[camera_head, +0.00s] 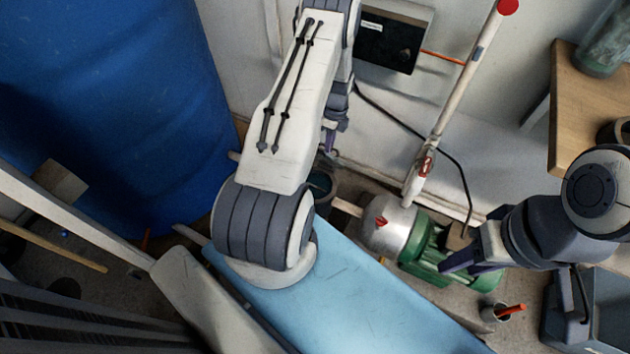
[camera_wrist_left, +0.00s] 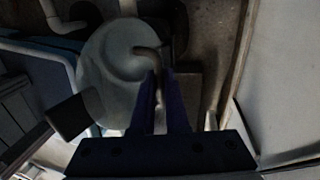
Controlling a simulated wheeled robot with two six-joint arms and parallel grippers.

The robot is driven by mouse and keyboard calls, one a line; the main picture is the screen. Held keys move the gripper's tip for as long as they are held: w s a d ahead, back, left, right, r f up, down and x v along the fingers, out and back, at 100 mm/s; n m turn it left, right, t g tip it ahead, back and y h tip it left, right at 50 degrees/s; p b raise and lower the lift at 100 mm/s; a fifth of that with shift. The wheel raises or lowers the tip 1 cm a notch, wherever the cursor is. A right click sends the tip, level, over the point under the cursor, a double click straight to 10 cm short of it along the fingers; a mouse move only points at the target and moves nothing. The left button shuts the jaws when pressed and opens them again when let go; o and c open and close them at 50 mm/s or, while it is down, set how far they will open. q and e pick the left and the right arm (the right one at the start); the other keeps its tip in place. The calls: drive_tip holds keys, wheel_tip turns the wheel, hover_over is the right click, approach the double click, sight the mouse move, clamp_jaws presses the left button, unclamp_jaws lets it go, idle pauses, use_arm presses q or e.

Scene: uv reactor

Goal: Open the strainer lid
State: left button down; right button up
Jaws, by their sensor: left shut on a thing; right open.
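In the left wrist view, the strainer lid (camera_wrist_left: 105,62) shows as a pale, round, dished shape with a curved brownish handle (camera_wrist_left: 148,53). My left gripper (camera_wrist_left: 161,80) is shut on the handle, its two dark fingers on either side. In the head view, a dark round vessel (camera_head: 321,184), which looks like the strainer, is mostly hidden behind my left arm. Only a small part of the left gripper shows there, beside the arm. I cannot tell how far the lid is raised. My right gripper (camera_head: 462,262) is open and empty in front of the green motor.
A green motor with a metal pump (camera_head: 388,232) stands right of the strainer. A white pipe with a red cap (camera_head: 452,98) rises behind it. A big blue barrel (camera_head: 110,110) stands left. A light blue panel (camera_head: 350,300) lies in front. A grey cup (camera_head: 494,314) sits lower right.

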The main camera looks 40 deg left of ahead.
use_arm(q)
drive_tip(key=w+b, duration=0.1)
drive_tip(key=w+f+b, duration=0.1)
drive_tip(key=w, duration=0.1)
drive_tip(key=w+a+b, duration=0.1)
drive_tip(key=shift+w+f, duration=0.2)
drive_tip(key=shift+f, duration=0.1)
drive_tip(key=c, duration=1)
unclamp_jaws()
drive_tip(key=shift+o, duration=0.2)
drive_tip(key=shift+d, duration=0.1)
drive_tip(key=w+d+p, duration=0.1)
drive_tip(key=w+d, duration=0.1)
drive_tip(key=d, duration=0.7)
drive_tip(key=shift+w+d, duration=0.15)
drive_tip(key=shift+d, duration=0.15)
